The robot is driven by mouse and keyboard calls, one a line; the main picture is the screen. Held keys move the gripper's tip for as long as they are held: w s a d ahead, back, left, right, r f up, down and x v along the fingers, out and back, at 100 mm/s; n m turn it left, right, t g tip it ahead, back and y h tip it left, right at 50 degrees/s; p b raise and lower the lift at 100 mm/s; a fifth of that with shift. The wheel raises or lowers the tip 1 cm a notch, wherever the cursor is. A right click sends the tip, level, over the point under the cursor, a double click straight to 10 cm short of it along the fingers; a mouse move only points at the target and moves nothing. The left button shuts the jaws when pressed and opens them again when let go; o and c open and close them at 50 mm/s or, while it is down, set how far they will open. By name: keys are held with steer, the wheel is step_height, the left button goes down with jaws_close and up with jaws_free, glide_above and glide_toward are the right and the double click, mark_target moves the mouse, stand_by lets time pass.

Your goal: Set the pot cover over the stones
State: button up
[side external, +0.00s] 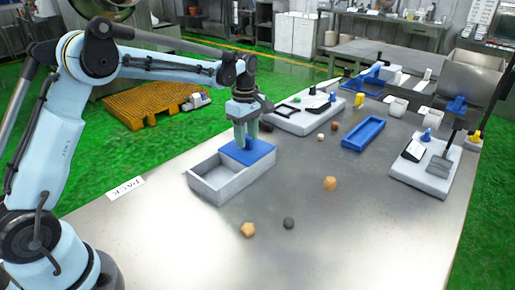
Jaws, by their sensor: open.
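My gripper (246,142) is open and points down at a flat blue panel (262,155). The panel lies over the right part of a grey open-topped box (207,183); the box's left part is uncovered and looks empty. I cannot tell whether the fingers touch the panel, or whether the panel is the pot cover. Several stones lie loose on the metal table: a tan stone (330,183) right of the box, a tan stone (248,229) and a dark stone (289,222) in front. Smaller stones (320,137) lie farther back. No pot is clearly recognisable.
A blue tray (363,134) lies right of centre. A white board with fittings (418,175) stands at the right, another (290,123) at the back. A white label (125,188) lies at the left edge.

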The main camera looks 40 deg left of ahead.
step_height(320, 180, up, 11)
stand_by(0.4)
steer(key=shift+r, duration=0.1)
steer(key=s+d+r+m+t, duration=0.2)
steer(key=s+d+m+t, duration=0.15)
steer(key=s+m, duration=0.7)
steer(key=s+d+f+m+t, duration=0.1)
steer(key=s+f+m+t, duration=0.2)
steer(key=s+f+m, duration=0.4)
steer(key=s+m, duration=0.1)
steer(key=s, duration=0.2)
steer(key=shift+d+t, duration=0.35)
